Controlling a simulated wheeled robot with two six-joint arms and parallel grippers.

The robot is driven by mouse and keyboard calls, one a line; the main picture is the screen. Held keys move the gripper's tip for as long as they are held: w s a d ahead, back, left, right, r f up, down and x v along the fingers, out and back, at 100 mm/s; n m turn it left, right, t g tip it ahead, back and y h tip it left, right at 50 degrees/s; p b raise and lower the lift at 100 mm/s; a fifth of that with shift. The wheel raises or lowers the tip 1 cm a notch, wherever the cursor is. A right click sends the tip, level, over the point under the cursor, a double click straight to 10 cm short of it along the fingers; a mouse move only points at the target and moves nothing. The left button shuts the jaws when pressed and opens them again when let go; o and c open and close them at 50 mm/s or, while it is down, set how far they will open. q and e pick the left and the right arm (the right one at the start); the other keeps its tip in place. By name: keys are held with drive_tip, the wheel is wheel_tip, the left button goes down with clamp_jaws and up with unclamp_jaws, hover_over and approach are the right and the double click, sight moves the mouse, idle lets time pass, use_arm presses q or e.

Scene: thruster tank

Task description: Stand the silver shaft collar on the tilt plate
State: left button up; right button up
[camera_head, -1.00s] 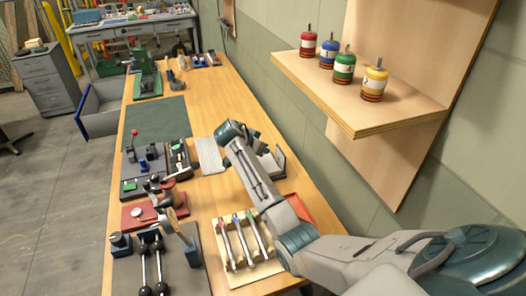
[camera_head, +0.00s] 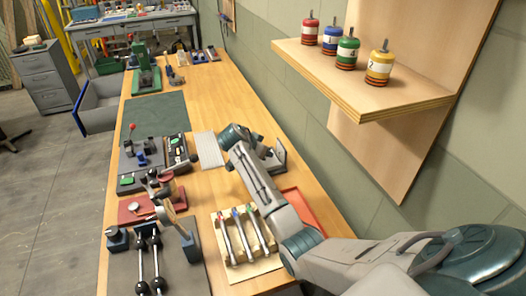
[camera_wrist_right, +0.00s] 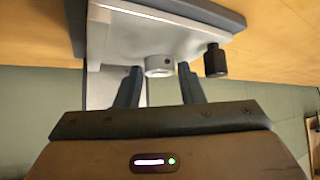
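The silver shaft collar (camera_wrist_right: 158,66) is a small ring with a dark screw hole, seen between the fingertips of my right gripper (camera_wrist_right: 160,76) in the right wrist view. The fingers are apart, with gaps visible beside the collar. The collar is against the pale tilt plate (camera_wrist_right: 125,38); I cannot tell whether it rests on it. A black knob (camera_wrist_right: 215,61) is to the right of the fingers. In the head view the grey tilt fixture (camera_head: 279,153) stands at the bench's right edge, partly behind my right arm, which hides the collar. My left gripper is out of view.
A wooden shelf (camera_head: 350,95) with several coloured canisters hangs to the right above the bench. A rack of rods (camera_head: 262,262) and a red tray (camera_head: 305,208) lie near my right arm. Tool mats fill the left side. The far middle bench (camera_head: 210,95) is clear.

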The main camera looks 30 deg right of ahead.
drive_tip(key=shift+s+a+r+p, duration=0.1)
drive_tip(key=shift+a+r+p, duration=0.2)
drive_tip(key=shift+r+p, duration=0.35)
drive_tip(key=p+v, duration=0.8)
drive_tip(key=v, duration=0.2)
drive_tip(key=shift+a+r, duration=0.15)
drive_tip(key=shift+a, duration=0.25)
drive_tip(key=shift+s, duration=0.15)
